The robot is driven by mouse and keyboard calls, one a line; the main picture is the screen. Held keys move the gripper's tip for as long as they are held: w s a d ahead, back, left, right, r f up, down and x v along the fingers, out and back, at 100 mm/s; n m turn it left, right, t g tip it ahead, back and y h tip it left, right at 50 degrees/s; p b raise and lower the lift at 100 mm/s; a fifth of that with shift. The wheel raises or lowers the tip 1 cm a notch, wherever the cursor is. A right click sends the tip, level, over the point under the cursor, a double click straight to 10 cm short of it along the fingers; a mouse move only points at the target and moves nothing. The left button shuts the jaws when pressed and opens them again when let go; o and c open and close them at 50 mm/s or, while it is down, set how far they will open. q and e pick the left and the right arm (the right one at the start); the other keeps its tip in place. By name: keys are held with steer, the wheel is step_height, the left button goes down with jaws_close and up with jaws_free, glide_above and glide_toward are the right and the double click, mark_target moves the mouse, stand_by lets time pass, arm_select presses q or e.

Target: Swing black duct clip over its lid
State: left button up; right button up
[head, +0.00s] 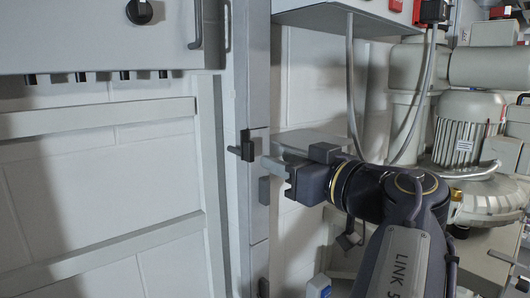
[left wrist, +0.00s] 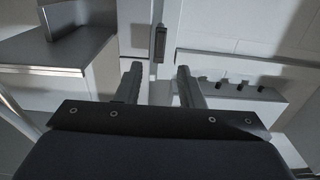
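The black duct clip (head: 247,147) is a small dark block with a short lever pointing left, on the front of a narrow upright grey duct (head: 258,225). My left gripper (head: 275,152) is just right of the clip, its fingers pointing left toward the duct, with a small gap between. In the left wrist view the two fingers (left wrist: 159,72) are apart with nothing between them. A dark clip (left wrist: 159,44) on the duct shows ahead, in line with the gap. Whether the clip lies over the lid is too small to tell. My right gripper is in neither view.
Another grey clip (head: 264,190) sits lower on the duct. A grey cabinet (head: 90,38) with several black knobs below is at the upper left. A box with hanging cables (head: 350,85) is above my arm, and a motor (head: 465,128) stands at the right.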

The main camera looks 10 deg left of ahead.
mark_target(252, 151)
arm_select(q)
steer(key=p+x, duration=0.2)
steer(key=x, duration=0.4)
steer(key=shift+w+a, duration=0.1)
steer(key=shift+a, duration=0.1)
steer(key=shift+w+a, duration=0.4)
steer(key=shift+a, duration=0.1)
steer(key=shift+f, duration=0.1)
jaws_close()
